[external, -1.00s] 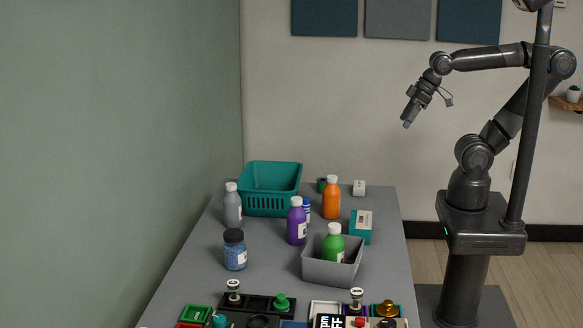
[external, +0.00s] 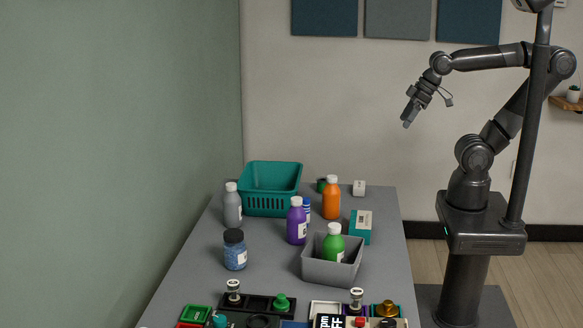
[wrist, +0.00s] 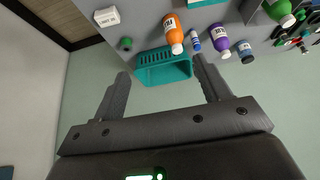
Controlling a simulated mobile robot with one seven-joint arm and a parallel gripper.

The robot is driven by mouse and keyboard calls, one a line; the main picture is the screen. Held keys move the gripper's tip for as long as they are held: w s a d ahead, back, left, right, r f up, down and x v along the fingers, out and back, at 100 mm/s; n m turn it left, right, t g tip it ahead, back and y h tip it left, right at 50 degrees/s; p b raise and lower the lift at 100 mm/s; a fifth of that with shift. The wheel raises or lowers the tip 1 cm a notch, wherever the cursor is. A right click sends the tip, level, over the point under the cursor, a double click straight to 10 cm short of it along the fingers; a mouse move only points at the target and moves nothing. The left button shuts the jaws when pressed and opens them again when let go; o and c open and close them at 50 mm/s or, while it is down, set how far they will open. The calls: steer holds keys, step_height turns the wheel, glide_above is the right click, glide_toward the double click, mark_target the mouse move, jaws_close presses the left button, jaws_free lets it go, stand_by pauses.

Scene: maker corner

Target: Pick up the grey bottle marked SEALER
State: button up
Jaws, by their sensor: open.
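A grey bottle with a white cap (external: 232,206) stands upright at the far left of the table, beside the teal basket; its label is too small to read. I cannot make it out in the wrist view. My gripper (external: 407,123) is raised in the air to the right of the table, well away from the bottle. In the wrist view my gripper (wrist: 160,84) shows two fingers spread wide with nothing between them in grasp; the teal basket appears beyond them.
The teal basket (external: 270,202) is right of the grey bottle. Purple (external: 296,226) and orange (external: 331,202) bottles stand nearby. A blue jar (external: 235,254) is in front. A grey bin (external: 318,270) holds a green bottle (external: 333,246). Control panels fill the near end.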

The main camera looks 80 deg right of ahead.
steer(key=shift+c, duration=1.1)
steer(key=m+t+y, duration=0.2)
steer(key=m+t, duration=1)
steer(key=m, duration=2.3)
glide_above(232, 205)
steer(key=d, duration=0.3)
steer(key=shift+s+f, duration=0.15)
steer(key=shift+f, duration=3.5)
steer(key=shift+s+f, duration=0.15)
steer(key=shift+f, duration=3.5)
steer(key=shift+s+f, duration=0.15)
steer(key=shift+f, duration=3.5)
steer(key=shift+c, duration=0.3)
jaws_close()
